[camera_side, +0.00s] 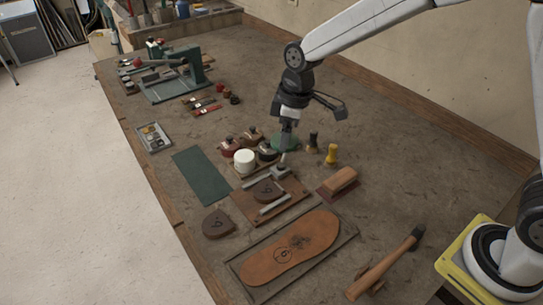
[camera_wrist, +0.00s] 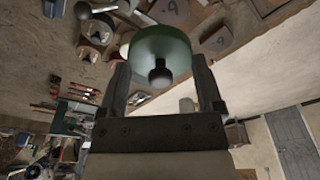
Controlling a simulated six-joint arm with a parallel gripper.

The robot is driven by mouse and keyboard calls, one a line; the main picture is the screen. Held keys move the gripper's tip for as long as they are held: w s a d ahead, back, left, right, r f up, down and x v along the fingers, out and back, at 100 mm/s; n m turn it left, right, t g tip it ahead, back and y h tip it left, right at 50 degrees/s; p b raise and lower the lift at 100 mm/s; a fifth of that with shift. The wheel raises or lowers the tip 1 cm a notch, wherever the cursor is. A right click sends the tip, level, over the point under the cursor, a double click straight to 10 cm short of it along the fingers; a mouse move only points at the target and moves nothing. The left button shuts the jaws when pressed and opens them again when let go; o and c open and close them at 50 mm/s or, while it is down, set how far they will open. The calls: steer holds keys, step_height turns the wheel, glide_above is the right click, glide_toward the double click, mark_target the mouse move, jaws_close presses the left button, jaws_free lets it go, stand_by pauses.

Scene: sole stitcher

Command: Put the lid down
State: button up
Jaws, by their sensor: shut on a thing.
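A round green lid (camera_side: 285,145) with a dark round knob is held under my gripper (camera_side: 287,127), above the bench, to the right of a group of pots. In the wrist view the lid (camera_wrist: 160,45) is between the two fingers of my gripper (camera_wrist: 161,75), its knob facing the camera. My gripper is shut on the lid; the exact contact is hard to make out. In the side view the lid looks roughly level, and its height above the bench is hard to judge.
A white round pot (camera_side: 245,160), a red pot (camera_side: 229,147) and a dark pot (camera_side: 267,151) stand close together. A yellow-handled tool (camera_side: 331,155) stands to the right. A green mat (camera_side: 202,175) lies clear at left. A leather sole (camera_side: 290,247) and hammer (camera_side: 386,263) lie in front.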

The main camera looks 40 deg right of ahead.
steer(key=shift+a, duration=0.1)
steer(key=s+a+f, duration=0.1)
steer(key=a+f, duration=0.3)
steer(key=a, duration=0.5)
steer(key=shift+f, duration=0.25)
steer(key=shift+a, duration=0.1)
glide_above(212, 190)
steer(key=shift+s+d+f, duration=0.15)
steer(key=shift+f, duration=2.25)
steer(key=shift+s+d+f, duration=0.1)
steer(key=shift+d+f, duration=0.05)
steer(key=shift+f, duration=2.2)
steer(key=shift+f, duration=0.1)
steer(key=shift+w+a+f, duration=0.1)
steer(key=shift+w+f, duration=0.05)
steer(key=shift+f, duration=1.5)
